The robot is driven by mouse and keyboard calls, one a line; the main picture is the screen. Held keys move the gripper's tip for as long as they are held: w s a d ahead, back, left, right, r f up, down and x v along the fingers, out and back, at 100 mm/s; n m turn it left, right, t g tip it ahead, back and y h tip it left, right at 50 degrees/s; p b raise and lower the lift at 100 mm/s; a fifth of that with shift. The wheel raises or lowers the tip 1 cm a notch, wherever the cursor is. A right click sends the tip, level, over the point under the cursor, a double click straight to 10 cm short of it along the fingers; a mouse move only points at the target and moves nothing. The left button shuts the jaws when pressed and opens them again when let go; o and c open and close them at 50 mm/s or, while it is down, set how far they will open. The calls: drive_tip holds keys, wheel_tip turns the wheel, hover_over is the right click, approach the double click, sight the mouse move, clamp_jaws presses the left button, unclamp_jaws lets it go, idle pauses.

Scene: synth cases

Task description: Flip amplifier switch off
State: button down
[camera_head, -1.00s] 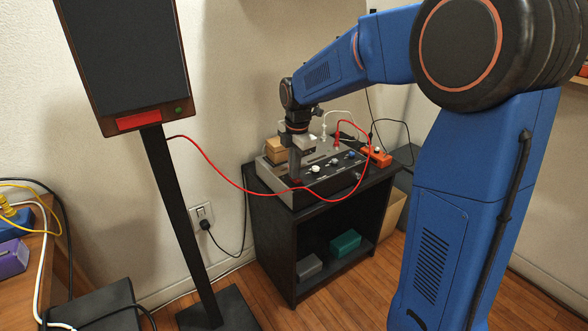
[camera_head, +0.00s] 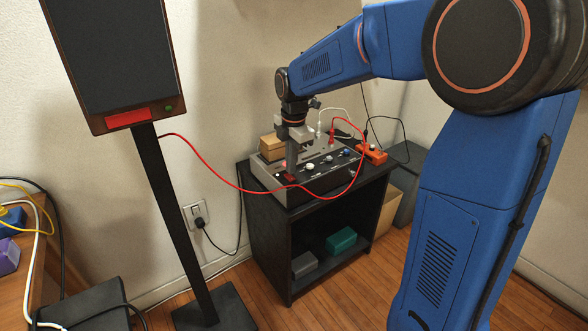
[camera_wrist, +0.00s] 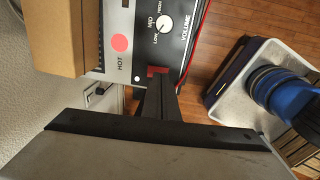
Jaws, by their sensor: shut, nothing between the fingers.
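The amplifier (camera_head: 263,174) is a grey box with a black control panel on top of a black cabinet. My gripper (camera_head: 291,170) points down at the panel's near left end. Its fingers are shut and empty. A red switch (camera_head: 289,178) sits at the fingertips. In the wrist view my fingers (camera_wrist: 160,85) partly cover the red switch (camera_wrist: 157,71); I cannot tell whether they touch it or which way it is set. The panel (camera_wrist: 165,45) there shows a white knob (camera_wrist: 162,25) marked MID, the words VOLUME and HOT, and a red dot (camera_wrist: 120,43).
A cardboard box (camera_head: 272,146) stands on the amplifier beside my gripper. A red cable (camera_head: 220,182) hangs from the speaker (camera_head: 110,60) across the amplifier's front. An orange power strip (camera_head: 371,154) lies to its right. The cabinet (camera_head: 262,235) holds a grey and a green box.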

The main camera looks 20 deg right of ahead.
wheel_tip(320, 180, up, 12)
drive_tip(key=shift+s, duration=0.4)
drive_tip(key=shift+d+f, duration=0.1)
drive_tip(key=shift+w, duration=0.35)
hover_over(291, 179)
drive_tip(key=w, duration=0.2)
drive_tip(key=f, duration=1.2)
drive_tip(key=shift+s+a+f, duration=0.2)
drive_tip(key=shift+s+f, duration=0.05)
drive_tip(key=shift+w+f, duration=0.1)
drive_tip(key=shift+f, duration=0.5)
